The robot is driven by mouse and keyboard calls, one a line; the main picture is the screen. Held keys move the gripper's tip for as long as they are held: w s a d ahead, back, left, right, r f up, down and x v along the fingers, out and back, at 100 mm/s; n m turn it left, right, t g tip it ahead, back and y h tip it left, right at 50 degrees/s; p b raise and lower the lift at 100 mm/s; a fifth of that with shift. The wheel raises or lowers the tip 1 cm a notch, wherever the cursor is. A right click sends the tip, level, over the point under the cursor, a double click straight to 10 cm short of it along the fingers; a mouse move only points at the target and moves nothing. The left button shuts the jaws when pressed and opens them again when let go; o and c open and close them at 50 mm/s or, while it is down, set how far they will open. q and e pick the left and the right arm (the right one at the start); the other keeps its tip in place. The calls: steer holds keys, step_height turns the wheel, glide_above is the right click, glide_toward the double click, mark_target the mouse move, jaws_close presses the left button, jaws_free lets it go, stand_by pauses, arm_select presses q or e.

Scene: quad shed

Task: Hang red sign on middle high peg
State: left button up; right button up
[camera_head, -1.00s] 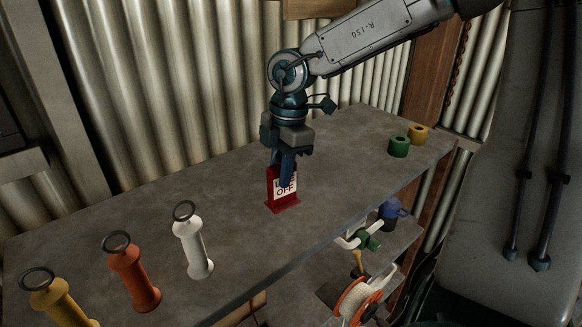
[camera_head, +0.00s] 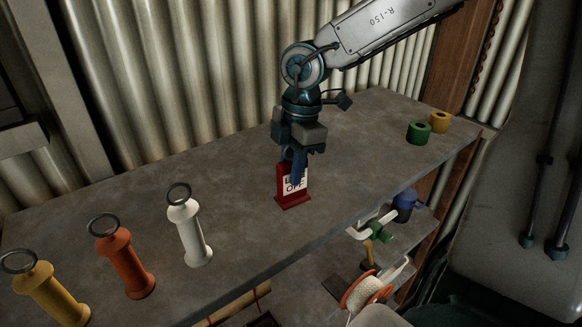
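The red sign (camera_head: 282,188) stands upright on its red base on the grey workbench, with a white panel reading "OFF" facing me. My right gripper (camera_head: 298,172) comes down from above, with its fingers at the top of the sign and in front of part of the panel. The fingers overlap in this view, so I cannot tell whether they are open or closed on the sign. My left gripper is out of view. No peg shows in this view.
White (camera_head: 189,227), orange (camera_head: 124,258) and yellow (camera_head: 47,288) ring-topped handles stand at the bench's left. Green (camera_head: 418,133) and yellow (camera_head: 439,121) rolls sit at its far right. A lower shelf holds a reel (camera_head: 366,291) and a blue can (camera_head: 405,205). A corrugated wall stands behind.

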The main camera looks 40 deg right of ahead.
steer(key=o, duration=0.3)
steer(key=shift+d, duration=0.1)
steer(key=shift+r, duration=0.1)
steer(key=shift+r+p, duration=0.25)
steer(key=shift+p, duration=0.75)
steer(key=shift+f, duration=0.1)
steer(key=r+b, duration=0.1)
steer(key=r, duration=0.1)
steer(key=r+b, duration=0.2)
steer(key=d+r+b, duration=0.1)
steer(key=r, duration=0.1)
steer(key=shift+w+b, duration=0.1)
steer(key=shift+b, duration=0.25)
steer(key=shift+r, duration=0.5)
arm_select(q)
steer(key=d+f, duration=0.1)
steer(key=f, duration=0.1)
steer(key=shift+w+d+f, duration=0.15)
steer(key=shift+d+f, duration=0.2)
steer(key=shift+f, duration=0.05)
arm_select(e)
steer(key=shift+w+d, duration=0.1)
steer(key=shift+d, duration=0.05)
